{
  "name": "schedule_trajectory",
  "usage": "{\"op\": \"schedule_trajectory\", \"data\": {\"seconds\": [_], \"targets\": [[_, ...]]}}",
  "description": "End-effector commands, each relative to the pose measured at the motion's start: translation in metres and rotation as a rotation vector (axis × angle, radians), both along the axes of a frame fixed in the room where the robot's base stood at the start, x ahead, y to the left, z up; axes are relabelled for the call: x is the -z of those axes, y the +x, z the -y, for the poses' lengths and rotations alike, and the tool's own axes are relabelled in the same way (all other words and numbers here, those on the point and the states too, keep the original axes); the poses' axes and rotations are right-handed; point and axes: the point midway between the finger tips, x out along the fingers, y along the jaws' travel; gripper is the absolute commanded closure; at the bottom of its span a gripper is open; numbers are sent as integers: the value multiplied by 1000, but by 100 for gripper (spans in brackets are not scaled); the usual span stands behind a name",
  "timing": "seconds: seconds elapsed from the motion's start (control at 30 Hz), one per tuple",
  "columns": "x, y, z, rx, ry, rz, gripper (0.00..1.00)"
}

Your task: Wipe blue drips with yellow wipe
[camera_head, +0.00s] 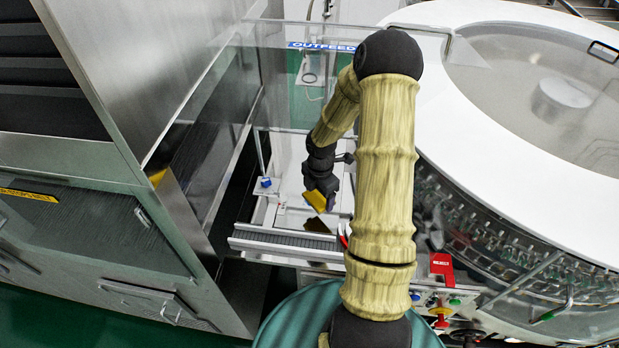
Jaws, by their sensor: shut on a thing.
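My gripper (318,188) is shut on the yellow wipe (316,201), which hangs tilted from the fingertips. It is over the white outfeed bed of the washer, just behind the grey conveyor strip (290,243). A dark patch (317,226) shows on the bed below the wipe; I cannot tell whether they touch. I cannot make out blue drips clearly. My arm hides part of the bed to the right of the gripper.
A blue-topped knob on a post (265,183) stands left of the gripper. Clear panels enclose the outfeed under the OUTFEED sign (321,47). A steel cabinet (75,215) stands left, the round white washer (500,130) right. A red bracket (442,268) and control buttons are in front.

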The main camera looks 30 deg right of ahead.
Motion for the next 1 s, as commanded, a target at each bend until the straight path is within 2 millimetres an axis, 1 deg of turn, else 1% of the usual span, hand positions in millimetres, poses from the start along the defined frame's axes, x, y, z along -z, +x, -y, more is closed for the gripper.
{"op": "schedule_trajectory", "data": {"seconds": [0.43,0.57,0.77,1.0], "targets": [[0,0,1,2,0,0,42],[3,0,1,2,0,0,42],[18,0,1,2,0,0,42],[42,0,1,2,0,0,42]]}}
